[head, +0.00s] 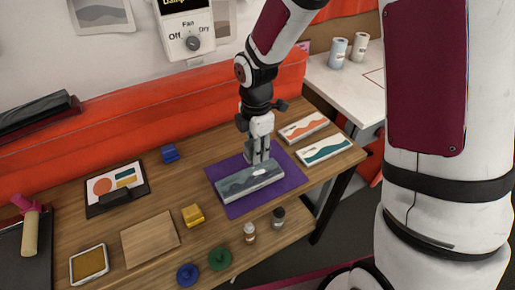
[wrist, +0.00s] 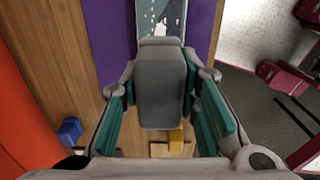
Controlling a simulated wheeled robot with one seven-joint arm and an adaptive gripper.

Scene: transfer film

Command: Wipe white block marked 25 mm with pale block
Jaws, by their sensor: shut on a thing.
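A long block (head: 250,182) with a grey patterned picture on its top lies on the purple mat (head: 240,205); no marking is readable on it. Its patterned top also shows at the top edge of the wrist view (wrist: 163,16). My gripper (head: 258,158) is at the far side of this block, pointing down. In the wrist view its teal-padded fingers stand on both sides of a plain grey block (wrist: 160,88), the pale block, and it is shut on it. The held block's far end overlaps the patterned block's near edge in that view; I cannot tell whether they touch.
Two white blocks, with orange (head: 303,127) and teal (head: 324,149) pictures, lie right of the mat. A yellow block (head: 193,215), blue block (head: 170,153), wooden board (head: 150,239), bottles (head: 249,233) and round lids (head: 219,258) stand around. An orange drape (head: 130,130) borders the back.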

